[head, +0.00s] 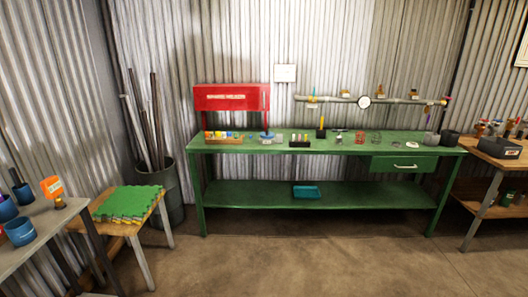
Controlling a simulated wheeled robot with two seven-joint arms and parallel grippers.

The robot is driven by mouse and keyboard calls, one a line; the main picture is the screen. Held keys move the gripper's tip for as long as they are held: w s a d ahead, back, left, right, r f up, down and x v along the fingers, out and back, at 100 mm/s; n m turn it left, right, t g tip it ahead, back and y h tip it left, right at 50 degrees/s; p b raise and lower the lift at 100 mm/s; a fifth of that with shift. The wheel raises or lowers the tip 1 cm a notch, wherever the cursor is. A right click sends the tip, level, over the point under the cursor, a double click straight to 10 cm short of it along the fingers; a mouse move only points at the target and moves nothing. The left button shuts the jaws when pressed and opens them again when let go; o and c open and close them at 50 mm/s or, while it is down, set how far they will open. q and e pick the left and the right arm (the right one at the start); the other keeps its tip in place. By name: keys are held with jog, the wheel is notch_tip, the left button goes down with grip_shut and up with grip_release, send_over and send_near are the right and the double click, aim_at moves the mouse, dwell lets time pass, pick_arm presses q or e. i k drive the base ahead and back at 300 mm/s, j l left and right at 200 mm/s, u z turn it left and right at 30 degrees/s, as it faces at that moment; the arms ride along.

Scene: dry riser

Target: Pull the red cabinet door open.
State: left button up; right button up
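The red cabinet (231,97) stands at the back left of the green workbench (225,149), against the corrugated wall. It is a wide, low red box with a pale label strip on its front, raised above the bench top on red supports. Neither of my grippers is in view.
Small items and a wooden tray (224,140) line the bench top below the cabinet. A grey pipe (330,99) runs along the wall to the right. A stool with a green mat (128,203) and a bin of rods (168,205) stand left. The floor before the bench is clear.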

aim_at(227, 97)
jog(key=i+l+u, duration=0.15)
jog(key=i, duration=0.25)
jog(key=i+l+u, duration=0.1)
jog(key=i, duration=0.35)
jog(key=i+l+u, duration=0.15)
jog(key=i, duration=0.25)
jog(key=i+l+u, duration=0.1)
jog(key=i, duration=0.3)
jog(key=l, duration=0.1)
